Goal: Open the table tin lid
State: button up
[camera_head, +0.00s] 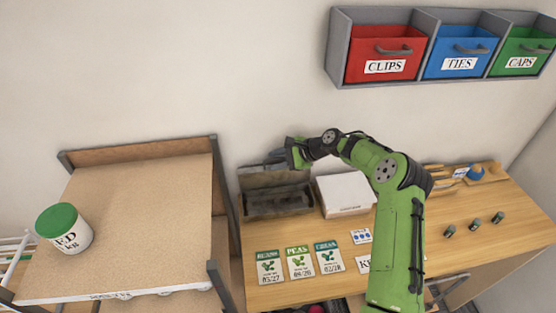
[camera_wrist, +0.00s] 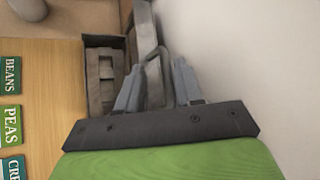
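The grey table tin (camera_head: 280,203) stands at the back left of the wooden table, near the wall. Its lid (camera_head: 275,176) is raised and leans up at the back, and the dark inside shows. In the wrist view the open tin (camera_wrist: 105,78) lies left of the lid (camera_wrist: 143,40). My gripper (camera_head: 272,158) is at the lid's upper edge. In the wrist view its two fingers (camera_wrist: 158,72) stand apart, with a grey bent part of the lid between them. I cannot tell whether they touch it.
A white box (camera_head: 345,193) stands right of the tin. Seed packets (camera_head: 299,263) lie in front. A shelf (camera_head: 140,225) with a green-lidded can (camera_head: 70,232) is close on the left. Red, blue and green drawers (camera_head: 386,54) hang on the wall above.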

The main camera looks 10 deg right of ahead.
jog(key=b+v, duration=0.1)
jog(key=v, duration=1.4)
jog(key=shift+s+d+r, duration=0.15)
jog(key=shift+d, duration=0.1)
jog(key=s+a+r+n+g+h+b, duration=0.2)
jog(key=s+a+r+n+h+b, duration=0.15)
jog(key=s+a+n+h, duration=0.8)
jog(key=s+d+n+t+y+b, duration=0.1)
jog(key=s+d+n, duration=0.1)
jog(key=s, duration=1)
jog(key=s+d+n+t+y, duration=0.1)
jog(key=s+d, duration=0.1)
jog(key=s, duration=1.1)
jog(key=shift+d+r+n+b, duration=0.25)
jog(key=shift+r+n+b, duration=0.1)
jog(key=shift+b, duration=0.05)
